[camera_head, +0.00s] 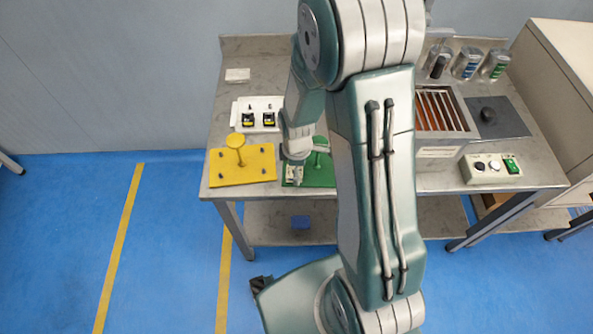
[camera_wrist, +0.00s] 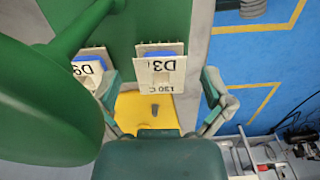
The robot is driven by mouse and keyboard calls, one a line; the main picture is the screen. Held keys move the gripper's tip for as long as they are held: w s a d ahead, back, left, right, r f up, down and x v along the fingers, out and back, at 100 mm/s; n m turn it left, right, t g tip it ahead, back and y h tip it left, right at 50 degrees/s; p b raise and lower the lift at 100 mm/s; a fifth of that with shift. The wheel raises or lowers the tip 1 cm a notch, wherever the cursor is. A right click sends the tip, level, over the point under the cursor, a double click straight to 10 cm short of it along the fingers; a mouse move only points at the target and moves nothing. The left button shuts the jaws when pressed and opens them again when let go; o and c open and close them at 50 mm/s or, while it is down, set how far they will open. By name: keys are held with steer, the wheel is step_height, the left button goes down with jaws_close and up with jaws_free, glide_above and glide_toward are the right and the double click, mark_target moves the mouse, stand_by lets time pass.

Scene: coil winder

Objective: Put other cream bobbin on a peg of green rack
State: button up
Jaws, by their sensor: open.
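The green rack (camera_head: 325,178) lies on the bench, partly hidden behind my arm, and its green board (camera_wrist: 137,20) fills the upper left of the wrist view. A cream bobbin (camera_wrist: 158,68) marked D3, with a blue top part, is at the board's edge between my gripper's fingers. Another cream bobbin (camera_wrist: 88,72), marked D9, is to its left at the board, partly hidden by the green post's disc. My gripper (camera_wrist: 160,92) is open around the D3 bobbin, with gaps beside it. In the head view my gripper (camera_head: 294,160) is low over the rack's left side. The pegs under the bobbins are hidden.
A yellow rack (camera_head: 228,172) with several dark pegs and a yellow knobbed post stands just left. A white tray (camera_head: 242,106) with black-and-yellow parts is behind. A coil unit (camera_head: 440,140), a control box (camera_head: 490,170) and jars stand right. The green post's disc (camera_wrist: 40,100) is close to my gripper.

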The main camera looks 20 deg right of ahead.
step_height(320, 180, up, 10)
steer(key=shift+r, duration=0.15)
stand_by(0.7)
steer(key=s+r+m+t, duration=0.2)
steer(key=s+r+m, duration=0.5)
steer(key=r, duration=0.2)
steer(key=s+r+m+t, duration=0.3)
steer(key=s+r+m, duration=0.3)
steer(key=r, duration=0.4)
steer(key=shift+s+a+r+m+t, duration=0.2)
steer(key=shift+s+a+m+t, duration=0.15)
steer(key=shift+s+m, duration=0.1)
